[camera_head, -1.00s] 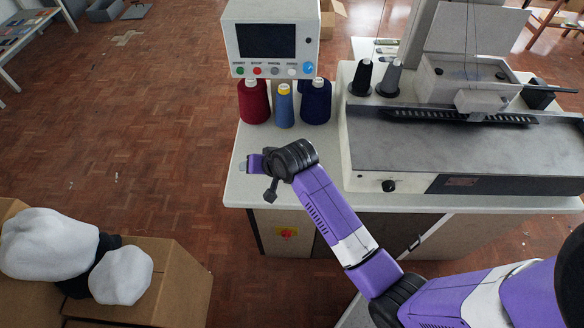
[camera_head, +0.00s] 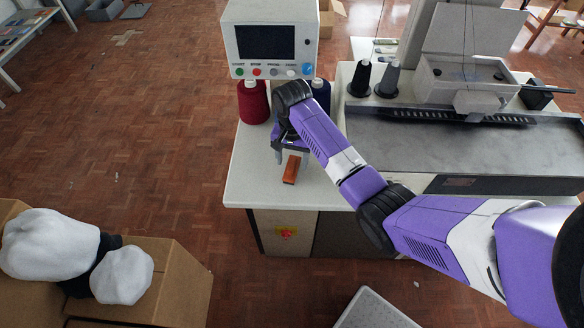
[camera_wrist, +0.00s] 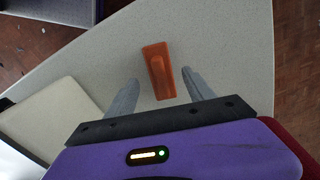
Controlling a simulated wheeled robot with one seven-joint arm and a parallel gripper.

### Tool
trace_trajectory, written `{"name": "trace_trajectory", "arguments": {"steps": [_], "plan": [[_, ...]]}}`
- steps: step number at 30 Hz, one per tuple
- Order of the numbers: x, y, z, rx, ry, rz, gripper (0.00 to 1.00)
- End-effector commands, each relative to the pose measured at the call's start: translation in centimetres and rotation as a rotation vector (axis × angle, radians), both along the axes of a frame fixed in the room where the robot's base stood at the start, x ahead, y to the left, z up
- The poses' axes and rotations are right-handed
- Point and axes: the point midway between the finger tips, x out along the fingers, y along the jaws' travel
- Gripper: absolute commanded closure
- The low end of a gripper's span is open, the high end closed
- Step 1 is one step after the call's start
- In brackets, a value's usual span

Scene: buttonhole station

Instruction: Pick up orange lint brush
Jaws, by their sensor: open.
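The orange lint brush (camera_head: 291,170) lies on the light tabletop, near the table's left front corner. It also shows in the wrist view (camera_wrist: 158,72), lying a little beyond my fingertips and lined up between them. My gripper (camera_head: 290,156) points down just behind the brush in the head view. In the wrist view my gripper (camera_wrist: 156,88) has its two grey fingers apart, with nothing held. The brush is fully visible in the wrist view.
The light table (camera_head: 250,185) is clear around the brush. A red thread cone (camera_head: 253,103) and a dark blue one (camera_head: 321,93) stand behind, under a control panel (camera_head: 270,42). The grey machine (camera_head: 430,150) is to the right. The table's edge is close to the brush.

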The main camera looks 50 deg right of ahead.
Motion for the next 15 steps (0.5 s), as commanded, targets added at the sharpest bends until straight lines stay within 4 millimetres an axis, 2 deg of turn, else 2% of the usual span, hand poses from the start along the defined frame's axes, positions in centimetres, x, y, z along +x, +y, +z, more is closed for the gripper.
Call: {"name": "trace_trajectory", "arguments": {"steps": [6,15], "plan": [[0.1,-0.2,-2.8,0.000,0.001,0.001,0.38],[0.2,-0.1,-3.4,0.000,-0.001,0.002,0.38]]}}
